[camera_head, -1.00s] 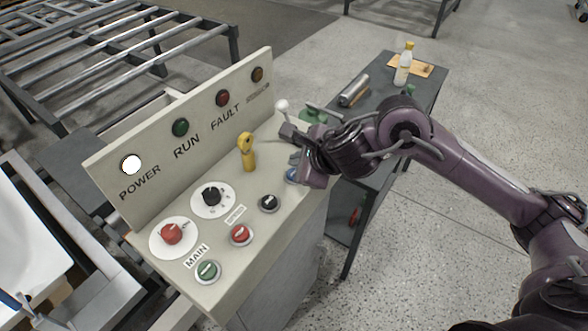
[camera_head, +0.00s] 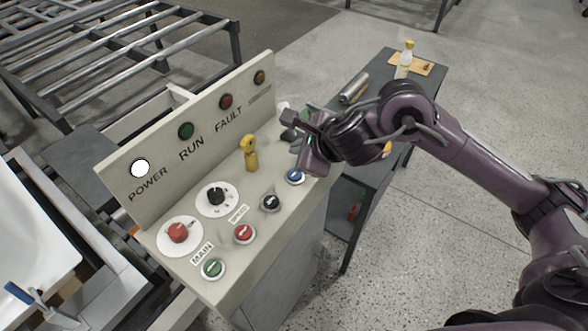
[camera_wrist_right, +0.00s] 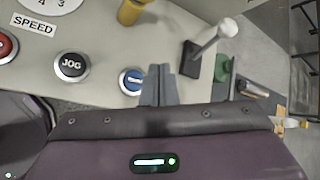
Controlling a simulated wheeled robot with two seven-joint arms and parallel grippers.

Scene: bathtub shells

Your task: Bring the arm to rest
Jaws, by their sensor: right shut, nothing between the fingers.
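My right gripper (camera_head: 291,124) is above the right end of the control panel (camera_head: 225,262), coming in from the right. In the right wrist view its fingers (camera_wrist_right: 159,84) are together with nothing between them. Just beyond them are a blue button (camera_wrist_right: 131,81) and a lever with a white knob (camera_wrist_right: 226,28). In the head view the blue button (camera_head: 295,176) shows below the gripper, and most of the lever is hidden by the arm. The POWER lamp (camera_head: 140,168) is lit white. The RUN lamp (camera_head: 185,131) and FAULT lamp (camera_head: 226,101) look unlit. My left gripper is out of view.
The panel carries a red MAIN knob (camera_head: 178,232), a black dial (camera_head: 216,196), a yellow handle (camera_head: 250,153), and green, red and black buttons. A dark side table (camera_head: 371,175) with a bottle (camera_head: 404,60) stands behind my arm. A white tub shell (camera_head: 30,225) is at left.

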